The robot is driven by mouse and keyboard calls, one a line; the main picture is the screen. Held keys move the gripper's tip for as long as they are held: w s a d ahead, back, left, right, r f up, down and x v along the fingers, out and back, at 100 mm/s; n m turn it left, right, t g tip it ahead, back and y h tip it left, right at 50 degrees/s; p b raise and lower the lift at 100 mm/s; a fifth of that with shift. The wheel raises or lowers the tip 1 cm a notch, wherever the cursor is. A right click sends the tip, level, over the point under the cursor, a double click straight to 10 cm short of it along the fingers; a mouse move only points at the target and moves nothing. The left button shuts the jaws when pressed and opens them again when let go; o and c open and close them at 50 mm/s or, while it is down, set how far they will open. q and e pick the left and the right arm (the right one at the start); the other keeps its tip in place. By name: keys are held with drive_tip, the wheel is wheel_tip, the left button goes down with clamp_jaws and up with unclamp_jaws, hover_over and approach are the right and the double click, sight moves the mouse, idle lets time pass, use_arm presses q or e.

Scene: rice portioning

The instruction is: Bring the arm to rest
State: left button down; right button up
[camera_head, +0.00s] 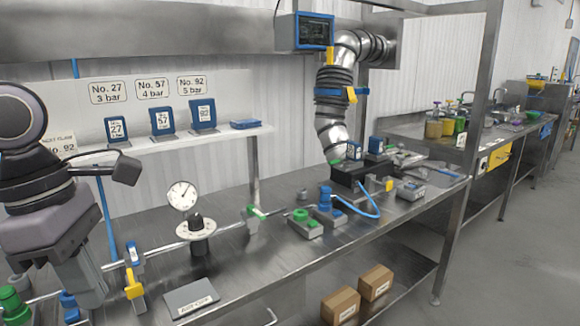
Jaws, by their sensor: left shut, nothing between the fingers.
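My left arm comes in at the left edge, dark grey and black, over the left end of a steel workbench (250,262). My left gripper (92,298) points down at the bench's left front, close to a blue-capped fitting and a yellow-handled valve. It is shut with nothing seen in it. A small black box on a cable, at the wrist, sticks out to the right. My right gripper is not in view.
A yellow-handled valve (133,283), a pressure gauge (182,196), a black-knobbed dial (196,229) and a grey plate (191,298) stand right of the gripper. Green fittings (14,302) stand left. A silver duct (333,110) hangs farther right. Boxes (341,305) sit below.

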use_arm(q)
drive_tip(key=w+a+f+n+t+h, duration=0.45)
drive_tip(key=f+n+t, duration=0.2)
drive_tip(key=n, duration=0.45)
drive_tip(key=w+a+f+n+t+h, duration=0.3)
drive_tip(key=a+f+n+t+h, duration=0.15)
drive_tip(key=f+n, duration=0.5)
drive_tip(key=s+f+n+t+y, duration=0.4)
drive_tip(key=f+n+y, duration=0.2)
drive_tip(key=f+n, duration=0.8)
drive_tip(key=s+d+f+n+g+y, duration=0.1)
drive_tip(key=s+d+f+n+g, duration=0.1)
drive_tip(key=s+d+f+n, duration=0.2)
drive_tip(key=s+d+f+n+g+y, duration=0.1)
drive_tip(key=s+d+f+n+g, duration=0.1)
drive_tip(key=s+d+f+n, duration=0.3)
drive_tip(key=d+f+n, duration=0.3)
drive_tip(key=d+n, duration=0.1)
drive_tip(key=n, duration=0.1)
drive_tip(key=shift+d+f+g+y+b, duration=0.25)
drive_tip(key=shift+f+g+y+b, duration=0.05)
drive_tip(key=shift+f+g, duration=0.1)
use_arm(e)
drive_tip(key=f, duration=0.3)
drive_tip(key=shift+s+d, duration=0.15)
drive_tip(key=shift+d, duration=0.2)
